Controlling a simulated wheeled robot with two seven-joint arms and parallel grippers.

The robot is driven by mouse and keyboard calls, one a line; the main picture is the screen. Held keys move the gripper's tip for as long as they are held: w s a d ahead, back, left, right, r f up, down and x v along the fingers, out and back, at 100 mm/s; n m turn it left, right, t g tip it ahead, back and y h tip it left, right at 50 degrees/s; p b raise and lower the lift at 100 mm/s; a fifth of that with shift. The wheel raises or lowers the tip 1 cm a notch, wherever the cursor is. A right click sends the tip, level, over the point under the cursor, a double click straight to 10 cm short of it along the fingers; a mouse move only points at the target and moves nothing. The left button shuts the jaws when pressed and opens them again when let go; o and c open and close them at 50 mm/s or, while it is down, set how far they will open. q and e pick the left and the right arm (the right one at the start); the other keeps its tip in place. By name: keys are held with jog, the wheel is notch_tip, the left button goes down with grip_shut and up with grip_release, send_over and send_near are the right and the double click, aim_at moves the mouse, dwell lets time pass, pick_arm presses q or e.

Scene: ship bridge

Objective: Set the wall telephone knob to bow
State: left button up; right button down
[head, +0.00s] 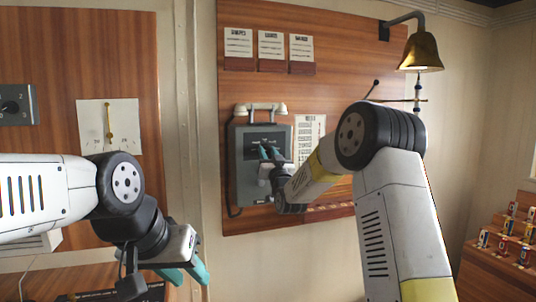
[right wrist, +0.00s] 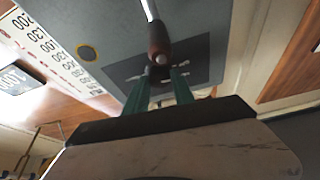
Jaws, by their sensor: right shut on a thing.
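The wall telephone (head: 248,181) is a grey box on a wooden wall panel, with a pale handset (head: 260,108) lying across its top. A dark plate sits on its front; its lettering is too small to read. My right gripper (head: 269,153) is at this plate. In the right wrist view its green fingers (right wrist: 158,84) close around the small dark knob (right wrist: 158,71) on the dark plate (right wrist: 195,62). The knob is mostly hidden by the fingers, so its setting cannot be read. My left gripper (head: 187,272) hangs empty at lower left, its teal fingers apart.
A brown handle on a metal rod (right wrist: 158,38) stands close by the fingers in the right wrist view. A printed list (head: 309,140) is beside the telephone. A brass bell (head: 421,52) hangs at upper right.

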jog(key=m+h, duration=0.1)
jog(key=m, duration=0.2)
jog(key=m+h, duration=0.2)
jog(key=m, duration=0.1)
jog(key=shift+a, duration=0.1)
jog(key=m+h, duration=0.1)
jog(key=m, duration=0.2)
jog(key=m+h, duration=0.1)
jog(key=m, duration=0.2)
jog(key=shift+a+r+g+h, duration=0.1)
jog(key=shift+g+h, duration=0.3)
jog(key=m, duration=0.2)
jog(key=m+g+h, duration=0.1)
jog(key=m, duration=0.2)
jog(key=shift+s+a+r, duration=0.1)
jog(key=shift+r, duration=0.05)
jog(key=shift+m+g+h, duration=0.3)
jog(key=shift+m+g, duration=0.5)
jog(key=shift+m, duration=1.2)
jog(key=c, duration=1.1)
grip_release()
jog(key=shift+o, duration=0.2)
jog(key=shift+s, duration=0.1)
